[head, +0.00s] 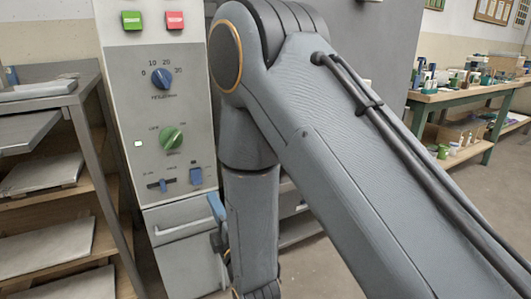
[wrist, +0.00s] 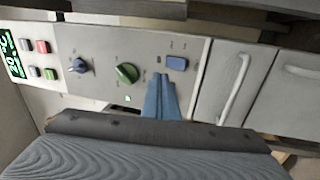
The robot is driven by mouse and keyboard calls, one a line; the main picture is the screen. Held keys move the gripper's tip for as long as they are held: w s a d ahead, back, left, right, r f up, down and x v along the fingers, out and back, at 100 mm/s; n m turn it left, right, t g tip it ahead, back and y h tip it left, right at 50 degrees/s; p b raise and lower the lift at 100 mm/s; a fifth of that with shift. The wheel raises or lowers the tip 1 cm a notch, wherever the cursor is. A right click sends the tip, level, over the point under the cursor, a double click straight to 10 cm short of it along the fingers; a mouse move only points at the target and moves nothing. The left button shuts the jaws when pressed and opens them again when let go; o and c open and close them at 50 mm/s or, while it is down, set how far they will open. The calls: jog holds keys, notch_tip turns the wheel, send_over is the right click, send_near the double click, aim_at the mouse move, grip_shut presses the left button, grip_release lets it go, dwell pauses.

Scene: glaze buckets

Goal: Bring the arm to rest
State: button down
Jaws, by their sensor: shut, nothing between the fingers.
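My gripper (wrist: 161,98) shows in the wrist view with its blue fingers shut together and nothing between them. It is in front of the grey control panel (wrist: 103,50), and its fingers hide part of the panel below the green knob. In the head view my arm (head: 345,160) crosses the middle and right and bends down at the left. The blue of my gripper (head: 216,207) shows there beside the forearm, in front of the machine's lower right side. Most of the gripper is hidden behind the arm. I cannot tell whether the fingertips touch the panel.
A drawer handle (head: 185,228) juts below. A metal rack (head: 85,130) stands left; a workbench (head: 465,93) stands far right.

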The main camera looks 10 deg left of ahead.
jog(key=s+d+f+m+g+h, duration=0.55)
jog(key=s+d+m+g, duration=0.2)
jog(key=m+g, duration=0.3)
jog(key=s+d+r+m+g+h, duration=0.2)
jog(key=s+d+m+g+h, duration=0.1)
jog(key=s+d, duration=0.4)
jog(key=s+d+r+m+g+h, duration=0.25)
jog(key=s+d+m, duration=0.2)
jog(key=s, duration=0.55)
jog(key=d+r+m+p, duration=0.6)
jog(key=d+r+p, duration=1.4)
jog(key=r+p, duration=0.4)
jog(key=p, duration=0.3)
jog(key=shift+r+g, duration=0.35)
jog(key=shift+g, duration=0.05)
jog(key=shift+s, duration=0.1)
